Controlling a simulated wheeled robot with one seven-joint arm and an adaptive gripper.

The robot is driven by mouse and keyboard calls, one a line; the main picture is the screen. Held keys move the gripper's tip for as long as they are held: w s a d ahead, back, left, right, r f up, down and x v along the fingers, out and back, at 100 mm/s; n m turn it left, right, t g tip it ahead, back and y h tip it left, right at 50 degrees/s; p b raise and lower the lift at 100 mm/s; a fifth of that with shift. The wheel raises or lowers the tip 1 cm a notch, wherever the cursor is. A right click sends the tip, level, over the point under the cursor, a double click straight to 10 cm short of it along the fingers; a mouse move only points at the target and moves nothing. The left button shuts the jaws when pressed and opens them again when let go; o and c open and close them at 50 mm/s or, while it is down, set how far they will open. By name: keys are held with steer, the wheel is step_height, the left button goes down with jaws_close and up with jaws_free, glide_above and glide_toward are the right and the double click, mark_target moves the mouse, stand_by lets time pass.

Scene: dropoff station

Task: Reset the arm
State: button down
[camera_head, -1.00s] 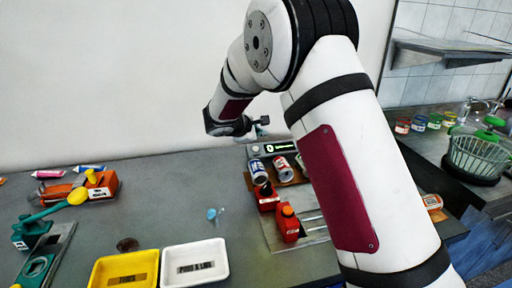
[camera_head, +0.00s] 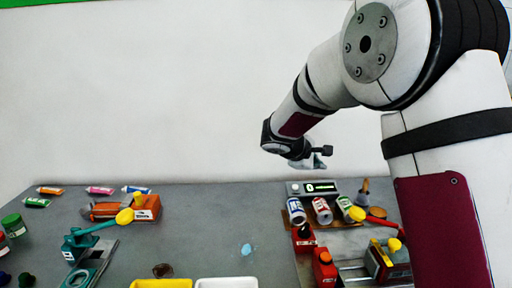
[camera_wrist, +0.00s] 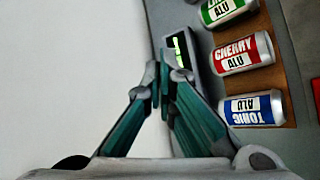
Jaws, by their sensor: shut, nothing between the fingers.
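My arm rises at the right of the head view and bends over toward the back wall. My gripper (camera_head: 318,158) hangs in the air above the back of the counter, above the scale with the lit display. In the wrist view the two teal fingers of my gripper (camera_wrist: 160,82) come together at their tips with nothing between them. No object touches the gripper.
Below stand a scale (camera_head: 312,188) and several cans, including a tonic can (camera_head: 297,211) and a cherry can (camera_head: 322,210). The counter's middle (camera_head: 215,225) is mostly clear.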

steer(key=s+d+r+m+g+y+p, duration=0.15)
steer(key=s+r+m, duration=0.3)
steer(key=s, duration=0.75)
steer(key=s+d+r+m+g+y, duration=0.1)
steer(key=s+d+r+m+g, duration=0.15)
steer(key=s+r, duration=0.65)
steer(key=s+a+f+m+y+p, duration=0.1)
steer(key=s+a+f+m+y, duration=0.1)
steer(key=s, duration=1)
steer(key=s+a+f+m+t+y+p, duration=0.1)
steer(key=s+a, duration=0.4)
steer(key=s, duration=0.7)
steer(key=f+m+y, duration=0.1)
steer(key=m+y, duration=0.1)
steer(key=shift+s+f+y, duration=0.2)
steer(key=shift+s+y, duration=0.1)
steer(key=shift+y, duration=0.05)
